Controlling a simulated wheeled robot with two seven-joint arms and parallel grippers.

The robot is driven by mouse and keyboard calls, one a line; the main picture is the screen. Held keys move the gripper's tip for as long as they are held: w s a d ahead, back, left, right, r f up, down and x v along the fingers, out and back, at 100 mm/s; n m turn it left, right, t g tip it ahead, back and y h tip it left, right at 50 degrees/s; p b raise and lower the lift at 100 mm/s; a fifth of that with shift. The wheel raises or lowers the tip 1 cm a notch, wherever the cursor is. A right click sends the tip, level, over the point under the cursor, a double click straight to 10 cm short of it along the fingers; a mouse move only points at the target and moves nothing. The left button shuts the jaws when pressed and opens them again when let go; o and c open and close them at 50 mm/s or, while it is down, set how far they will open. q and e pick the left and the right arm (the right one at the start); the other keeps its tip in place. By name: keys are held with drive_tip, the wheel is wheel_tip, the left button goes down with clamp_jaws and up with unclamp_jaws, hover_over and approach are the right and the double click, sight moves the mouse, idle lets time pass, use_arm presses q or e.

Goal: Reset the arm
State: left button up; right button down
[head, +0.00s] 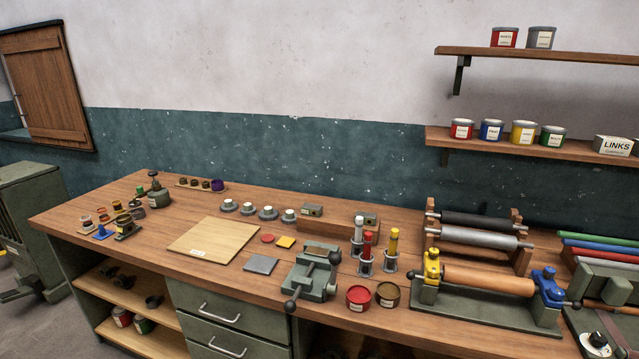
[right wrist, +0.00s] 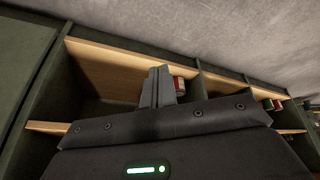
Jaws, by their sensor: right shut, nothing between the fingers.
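My right gripper (right wrist: 158,87) shows in the right wrist view with its two grey fingers pressed together and nothing between them. Behind it is an open wooden-shelved cabinet (right wrist: 105,62), and the fingers partly cover a red-labelled can (right wrist: 179,85) there. I cannot tell how far the fingers are from the shelf. Neither gripper shows in the head view, and my left gripper is in no view.
A workbench (head: 120,199) holds a wooden board (head: 215,238), a green vise (head: 312,273), a roller press (head: 485,285), open red (head: 359,298) and brown (head: 387,295) cans, and several small tools. Wall shelves (head: 540,55) with cans hang at the right.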

drive_tip(key=s+d+f+g, duration=0.1)
drive_tip(key=s+f, duration=0.1)
drive_tip(key=s, duration=0.5)
drive_tip(key=s+d+f+g+b, duration=0.1)
drive_tip(key=s+d+f, duration=0.1)
drive_tip(key=s, duration=0.6)
drive_tip(key=s+d+f+m+g, duration=0.1)
drive_tip(key=s+f, duration=0.1)
drive_tip(key=s, duration=0.5)
drive_tip(key=shift+s+d+f+g+h, duration=0.25)
drive_tip(key=shift+g+h, duration=0.15)
